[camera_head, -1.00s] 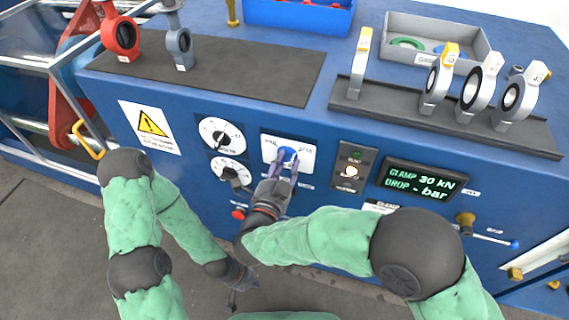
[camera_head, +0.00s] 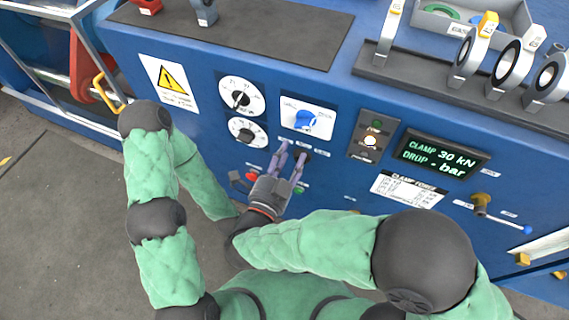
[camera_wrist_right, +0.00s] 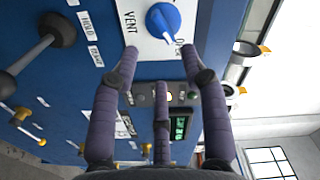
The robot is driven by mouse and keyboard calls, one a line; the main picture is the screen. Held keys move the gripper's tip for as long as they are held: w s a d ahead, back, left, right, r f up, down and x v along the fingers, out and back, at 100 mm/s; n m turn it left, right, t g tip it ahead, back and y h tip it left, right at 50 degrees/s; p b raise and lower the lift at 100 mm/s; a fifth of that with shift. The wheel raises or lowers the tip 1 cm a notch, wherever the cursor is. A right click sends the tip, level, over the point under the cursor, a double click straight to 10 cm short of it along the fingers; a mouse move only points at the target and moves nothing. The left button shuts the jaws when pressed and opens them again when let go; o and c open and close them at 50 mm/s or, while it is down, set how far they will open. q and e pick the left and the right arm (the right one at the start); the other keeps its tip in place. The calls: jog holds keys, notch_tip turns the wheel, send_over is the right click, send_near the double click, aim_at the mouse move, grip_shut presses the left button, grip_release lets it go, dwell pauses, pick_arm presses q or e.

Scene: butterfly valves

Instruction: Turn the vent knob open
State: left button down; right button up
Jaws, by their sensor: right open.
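The vent knob (camera_head: 305,120) is blue and sits on a white plate on the blue cabinet front. In the right wrist view the knob (camera_wrist_right: 163,20) is near the top, with VENT lettered at its left and a partly hidden label, seemingly OPEN, at lower right. The knob's ridge slants toward that lower-right label. My right gripper (camera_head: 292,148) is open and empty, with its fingers below the knob plate and apart from the knob. In the wrist view its fingers (camera_wrist_right: 160,62) are spread. My left gripper is hidden behind my right forearm.
Two dials (camera_head: 241,96) are left of the knob. A light panel (camera_head: 374,135) and a lit display (camera_head: 440,156) reading CLAMP 30 kN are to the right. A black-knobbed lever (camera_wrist_right: 50,32) projects left of the gripper in the wrist view.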

jog(key=shift+v, duration=1.25)
